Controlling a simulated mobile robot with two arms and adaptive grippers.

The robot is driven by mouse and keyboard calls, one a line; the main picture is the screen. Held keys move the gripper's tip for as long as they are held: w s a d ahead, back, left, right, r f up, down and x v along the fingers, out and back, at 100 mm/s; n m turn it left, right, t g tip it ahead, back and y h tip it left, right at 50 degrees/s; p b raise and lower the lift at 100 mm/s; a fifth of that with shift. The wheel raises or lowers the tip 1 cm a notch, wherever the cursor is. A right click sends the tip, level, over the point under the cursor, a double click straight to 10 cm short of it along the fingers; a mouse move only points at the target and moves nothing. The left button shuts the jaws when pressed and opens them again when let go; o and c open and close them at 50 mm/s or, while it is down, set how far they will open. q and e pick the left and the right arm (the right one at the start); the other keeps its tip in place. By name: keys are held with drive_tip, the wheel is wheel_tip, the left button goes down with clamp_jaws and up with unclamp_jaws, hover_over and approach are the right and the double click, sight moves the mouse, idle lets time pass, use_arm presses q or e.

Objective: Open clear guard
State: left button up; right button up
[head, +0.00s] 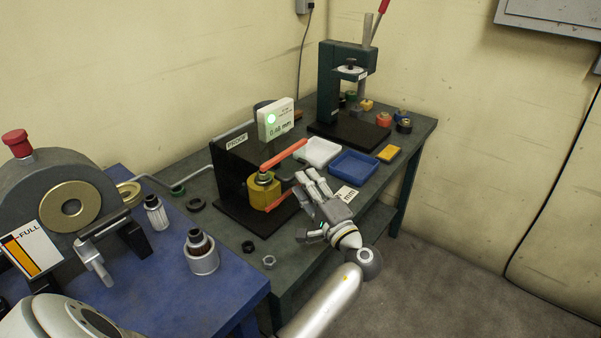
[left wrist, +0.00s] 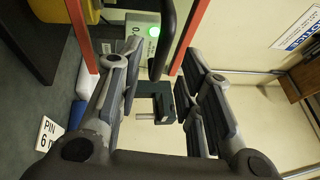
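The clear guard shows as red-orange edge bars (head: 284,155) on the dark proof fixture (head: 232,165); its clear panel is hard to make out. A yellow block (head: 262,191) with a metal part on top sits between the bars. My left gripper (head: 306,181) is beside the guard's right side with its fingers apart. In the left wrist view, the open fingers (left wrist: 158,95) are empty at their pads. The guard's red bars (left wrist: 190,35) and a dark upright bar (left wrist: 163,45) lie beyond them. I cannot tell whether the gripper touches the guard. My right gripper is not in view.
A green-lit gauge box (head: 275,119) stands behind the fixture. White (head: 318,152), blue (head: 353,166) and yellow (head: 389,153) trays lie to the right. A press (head: 343,85) stands at the back. A blue bench (head: 180,290) with a grey machine is at left.

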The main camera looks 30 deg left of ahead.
use_arm(q)
drive_tip(key=x, duration=0.3)
drive_tip(key=shift+w+a, duration=0.15)
drive_tip(key=shift+a, duration=0.1)
drive_tip(key=c, duration=0.7)
clamp_jaws()
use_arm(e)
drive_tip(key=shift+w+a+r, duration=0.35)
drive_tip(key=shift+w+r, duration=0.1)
